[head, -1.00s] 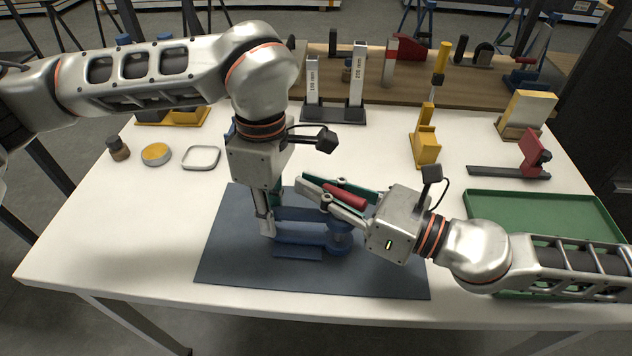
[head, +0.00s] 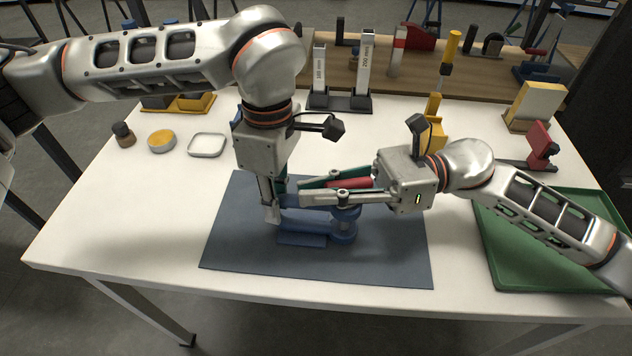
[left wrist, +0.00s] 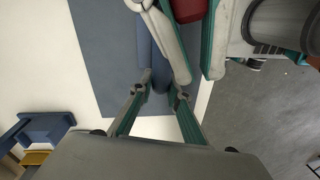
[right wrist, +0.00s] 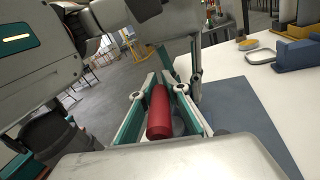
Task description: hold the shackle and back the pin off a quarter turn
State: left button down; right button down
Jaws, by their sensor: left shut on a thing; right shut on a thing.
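The blue shackle (head: 312,226) lies on the dark mat, its right end partly under my right gripper. My left gripper (head: 273,205) points down and is shut on the shackle's left part; in the left wrist view the blue body (left wrist: 146,45) runs between the fingers. My right gripper (head: 318,192) reaches in level from the right, above the shackle's round end. It is shut on a red bar (head: 350,183), which looks like the pin's handle; in the right wrist view the red bar (right wrist: 159,112) lies lengthwise between the fingers. The pin's thread is hidden.
The dark mat (head: 235,250) lies on the white table (head: 130,220). A green tray (head: 515,265) lies under my right arm. A small bottle, a yellow tin (head: 162,141) and a shallow dish (head: 207,145) stand at the left. Several stands and gauges line the back.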

pick_arm(q)
jog(key=shift+f, duration=0.1)
pick_arm(e)
jog(key=shift+s+d+f+n+g+h, duration=0.1)
jog(key=shift+s+d+n+g+h, duration=0.3)
jog(key=shift+n+g+h, duration=1.1)
jog(key=shift+s+d+f+n+g+h, duration=0.1)
jog(key=shift+s+d+n+g+h, duration=0.35)
jog(key=shift+n+g+h, duration=1.05)
jog(key=shift+s+d+f+n+g+h, duration=0.15)
jog(key=shift+s+n+g+h, duration=0.6)
jog(key=shift+g, duration=1.25)
jog(key=shift+w+d+n, duration=0.1)
jog(key=shift+w+n, duration=0.1)
jog(key=shift+n, duration=0.15)
jog(key=c, duration=2)
grip_release()
jog(key=shift+r, duration=0.2)
jog(key=shift+v, duration=3.7)
